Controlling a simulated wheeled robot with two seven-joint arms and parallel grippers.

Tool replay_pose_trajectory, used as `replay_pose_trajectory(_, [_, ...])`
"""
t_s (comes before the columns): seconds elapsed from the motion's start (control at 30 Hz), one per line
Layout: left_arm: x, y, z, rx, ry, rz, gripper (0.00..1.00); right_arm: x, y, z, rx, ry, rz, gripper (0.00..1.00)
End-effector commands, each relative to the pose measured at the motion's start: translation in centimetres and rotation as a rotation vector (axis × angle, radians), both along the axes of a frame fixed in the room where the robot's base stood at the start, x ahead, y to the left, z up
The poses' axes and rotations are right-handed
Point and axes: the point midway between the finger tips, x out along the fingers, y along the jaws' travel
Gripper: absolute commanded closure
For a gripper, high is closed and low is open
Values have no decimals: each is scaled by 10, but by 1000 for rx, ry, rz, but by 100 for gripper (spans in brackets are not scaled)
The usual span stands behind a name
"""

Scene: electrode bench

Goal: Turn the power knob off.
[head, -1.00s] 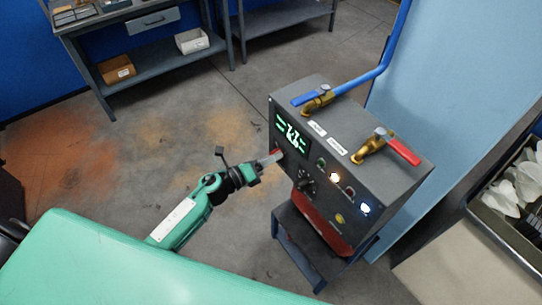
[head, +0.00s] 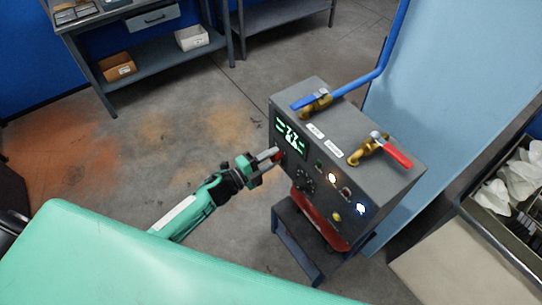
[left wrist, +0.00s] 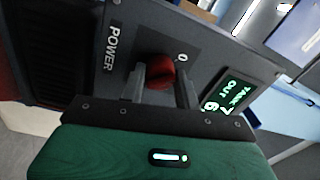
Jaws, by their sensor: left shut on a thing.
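The red power knob (left wrist: 160,72) sits on the dark front panel beside the POWER label (left wrist: 110,48) and a 0 mark. My left gripper (left wrist: 160,85) has a finger on each side of the knob and is shut on it. In the head view, the left gripper (head: 270,158) reaches the left edge of the grey control box (head: 345,140), and the knob shows as a small red spot there. The green display (head: 290,137) on the box is lit. My right gripper is not in view.
A blue-handled valve (head: 316,102) and a red-handled valve (head: 380,148) stand on top of the box. Several lit and unlit buttons and a black dial (head: 304,182) are on its front. The box rests on a blue stand (head: 300,240). Open floor lies left of it.

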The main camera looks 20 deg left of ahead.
Motion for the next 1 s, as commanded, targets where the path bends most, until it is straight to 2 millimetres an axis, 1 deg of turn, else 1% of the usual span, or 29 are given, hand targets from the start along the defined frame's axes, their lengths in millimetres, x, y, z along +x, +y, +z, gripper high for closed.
replay_pose_trajectory(0.3, [-1,0,-2,-83,70,1,91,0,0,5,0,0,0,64])
replay_pose_trajectory(0.8, [-1,0,-3,-96,82,1,91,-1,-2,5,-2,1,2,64])
replay_pose_trajectory(0.83, [-1,0,-3,-96,82,0,66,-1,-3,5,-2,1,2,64])
replay_pose_trajectory(0.9, [-1,0,-3,-97,81,1,52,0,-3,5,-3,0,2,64])
replay_pose_trajectory(0.93, [-1,0,-2,-97,81,1,47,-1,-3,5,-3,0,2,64])
replay_pose_trajectory(1.0, [-1,0,-2,-97,79,1,47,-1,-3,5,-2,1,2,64])
